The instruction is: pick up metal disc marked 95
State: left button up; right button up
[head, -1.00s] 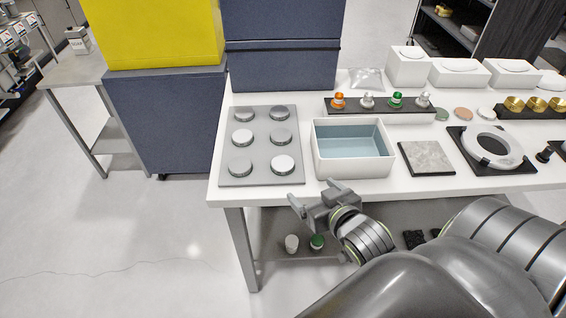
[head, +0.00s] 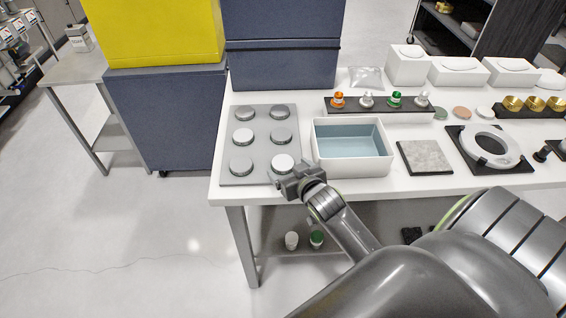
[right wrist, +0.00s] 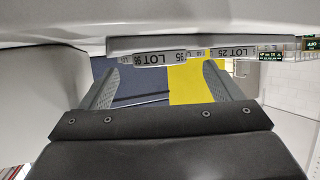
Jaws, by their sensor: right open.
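A grey plate (head: 262,148) on the table's left end holds several round metal discs in two columns. In the right wrist view, a disc edge whose label appears to read LOT 95 (right wrist: 160,58) lies between my fingers in the picture, and another labelled LOT 25 (right wrist: 235,52) is to its right. In the head view, the front-right disc (head: 283,162) is nearest my right gripper (head: 289,180); its label cannot be read there. My right gripper is open and empty, at the plate's front edge, and its fingers (right wrist: 160,82) appear clear of the disc. My left gripper is not in view.
A white bin (head: 352,168) with a blue-grey inside stands right of the plate. A grey square tile (head: 426,157) and a ring fixture (head: 489,147) lie farther right. A rack with small coloured-top items (head: 378,105) is behind. Dark blue cabinets (head: 283,65) stand behind the table.

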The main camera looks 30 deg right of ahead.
aim_at(283, 164)
jog(key=shift+x, duration=1.15)
jog(key=shift+c, duration=0.3)
jog(key=c, duration=1.1)
